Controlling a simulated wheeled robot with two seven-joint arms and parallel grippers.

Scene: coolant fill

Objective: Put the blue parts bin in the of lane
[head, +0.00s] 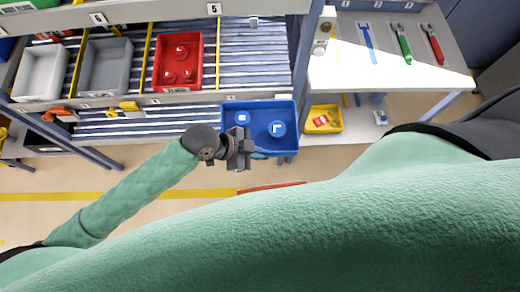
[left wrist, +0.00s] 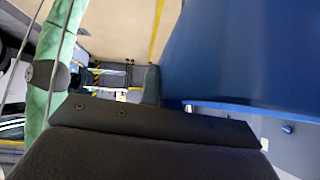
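The blue parts bin (head: 235,111) is at the right end of the rack's front edge in the head view, overlapping that edge. It is open-topped, with a few pale-marked blue parts inside. My left gripper (head: 243,158) is at its near left corner and appears shut on its wall. In the left wrist view the bin's blue wall (left wrist: 240,50) fills the right side, with one dark finger (left wrist: 151,85) beside it; the other finger is hidden. The rack's roller lane (head: 248,62) right of the red bin is mostly bare. My right gripper is not visible.
A red bin (head: 194,62) and two grey bins (head: 104,66) (head: 40,71) occupy lanes to the left, split by yellow dividers. A rack post (head: 305,50) stands right of the bare lane. A workbench with tools (head: 403,43) and a yellow bin (head: 323,120) are right.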

